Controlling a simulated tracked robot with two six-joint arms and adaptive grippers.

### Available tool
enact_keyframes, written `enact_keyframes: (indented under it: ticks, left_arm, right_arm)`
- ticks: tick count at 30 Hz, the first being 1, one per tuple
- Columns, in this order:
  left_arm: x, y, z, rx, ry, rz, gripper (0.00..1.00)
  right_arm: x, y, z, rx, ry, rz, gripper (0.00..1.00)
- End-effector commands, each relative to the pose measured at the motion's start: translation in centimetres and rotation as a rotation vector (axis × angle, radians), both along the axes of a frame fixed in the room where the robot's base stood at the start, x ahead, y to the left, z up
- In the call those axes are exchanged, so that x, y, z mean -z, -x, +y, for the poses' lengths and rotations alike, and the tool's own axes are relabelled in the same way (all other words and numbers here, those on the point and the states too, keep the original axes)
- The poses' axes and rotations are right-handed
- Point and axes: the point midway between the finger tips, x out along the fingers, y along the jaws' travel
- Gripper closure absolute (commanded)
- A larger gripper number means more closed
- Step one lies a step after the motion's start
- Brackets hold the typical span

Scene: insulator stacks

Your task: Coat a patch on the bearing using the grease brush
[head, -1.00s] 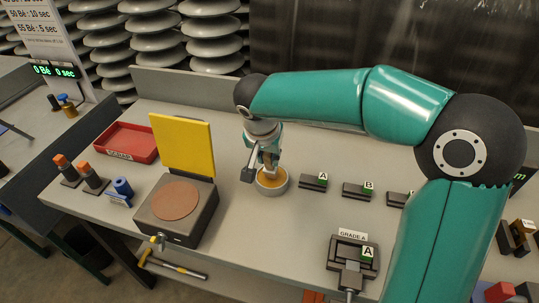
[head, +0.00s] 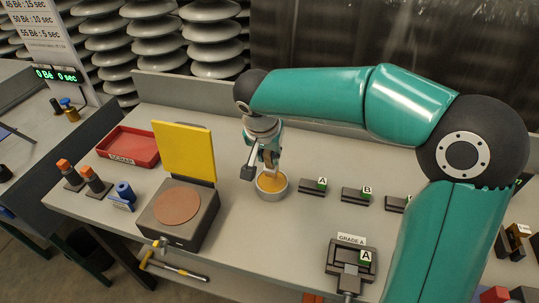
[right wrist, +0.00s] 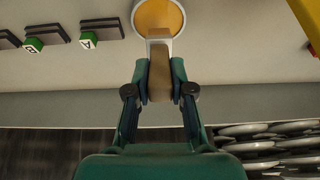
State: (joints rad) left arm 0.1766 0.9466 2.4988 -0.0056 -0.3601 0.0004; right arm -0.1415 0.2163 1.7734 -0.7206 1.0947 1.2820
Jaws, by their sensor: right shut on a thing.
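My right gripper (head: 268,158) is shut on the tan grease brush, whose handle (right wrist: 160,80) shows between the fingers in the right wrist view. The brush points down into or just over a round pale pot (head: 286,188) of yellow-orange grease (head: 269,184). The right wrist view also shows the pot's grease (right wrist: 157,14) at the brush's end. My left gripper is out of view.
A red SCRAP tray (head: 148,156), orange-topped pegs (head: 95,180) and a blue part (head: 125,191) are at left. Dark blocks with green A (head: 313,190) and B (head: 356,195) tags stand right of the pot. A GRADE A fixture (head: 332,259) is nearer the front.

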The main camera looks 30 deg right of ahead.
Motion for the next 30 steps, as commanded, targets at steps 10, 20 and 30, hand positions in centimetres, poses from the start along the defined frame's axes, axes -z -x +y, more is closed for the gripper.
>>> enact_keyframes:
  ticks: [10, 20, 30]
  left_arm:
    - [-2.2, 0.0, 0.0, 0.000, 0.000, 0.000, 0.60]
    - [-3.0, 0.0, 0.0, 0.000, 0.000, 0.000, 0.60]
    - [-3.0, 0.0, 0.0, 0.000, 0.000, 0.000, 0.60]
  right_arm:
    - [-3.2, 0.0, 0.0, 0.001, -0.001, -0.003, 1.00]
    - [-4.5, 0.0, 0.0, 0.002, 0.000, -0.002, 1.00]
    - [-4.4, 0.0, 0.0, 0.002, 0.000, -0.003, 1.00]
